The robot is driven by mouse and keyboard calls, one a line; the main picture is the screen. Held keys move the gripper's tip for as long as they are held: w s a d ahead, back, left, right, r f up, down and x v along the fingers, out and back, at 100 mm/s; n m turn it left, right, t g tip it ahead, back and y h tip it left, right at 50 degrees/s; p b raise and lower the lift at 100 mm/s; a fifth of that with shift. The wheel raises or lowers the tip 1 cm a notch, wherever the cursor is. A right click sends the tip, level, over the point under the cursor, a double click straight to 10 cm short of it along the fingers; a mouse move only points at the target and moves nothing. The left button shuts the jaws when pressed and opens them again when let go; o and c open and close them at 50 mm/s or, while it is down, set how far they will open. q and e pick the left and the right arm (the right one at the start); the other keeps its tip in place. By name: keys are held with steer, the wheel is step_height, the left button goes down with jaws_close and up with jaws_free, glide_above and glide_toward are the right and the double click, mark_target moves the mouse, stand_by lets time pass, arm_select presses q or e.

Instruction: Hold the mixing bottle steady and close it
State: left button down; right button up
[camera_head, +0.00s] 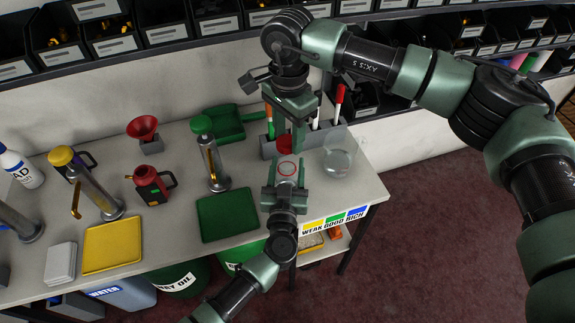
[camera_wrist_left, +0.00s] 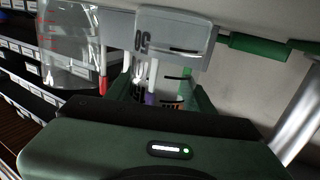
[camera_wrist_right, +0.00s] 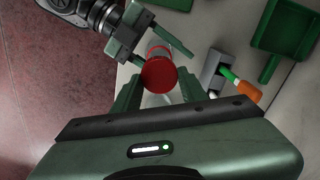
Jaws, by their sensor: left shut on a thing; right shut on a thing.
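The clear mixing bottle (camera_wrist_left: 172,42) with dark measuring marks and a "50" shows in the left wrist view between my left fingers. In the head view my left gripper (camera_head: 286,187) is shut around it at the table's front edge, and a thin red ring (camera_head: 287,168) shows there. My right gripper (camera_head: 287,135) points down from above, shut on a red lid (camera_head: 284,147). In the right wrist view the lid (camera_wrist_right: 160,75) sits between my right fingers, with my left gripper (camera_wrist_right: 150,45) just beyond. I cannot tell whether lid and bottle touch.
A clear flask (camera_head: 339,158) stands close right of the grippers. A green tray (camera_head: 228,214), a dispenser (camera_head: 210,160) and a yellow tray (camera_head: 112,245) stand to the left. Shelf bins line the wall.

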mark_target(287, 180)
steer(key=shift+f, duration=2.1)
steer(key=shift+f, duration=0.9)
steer(key=shift+f, duration=0.6)
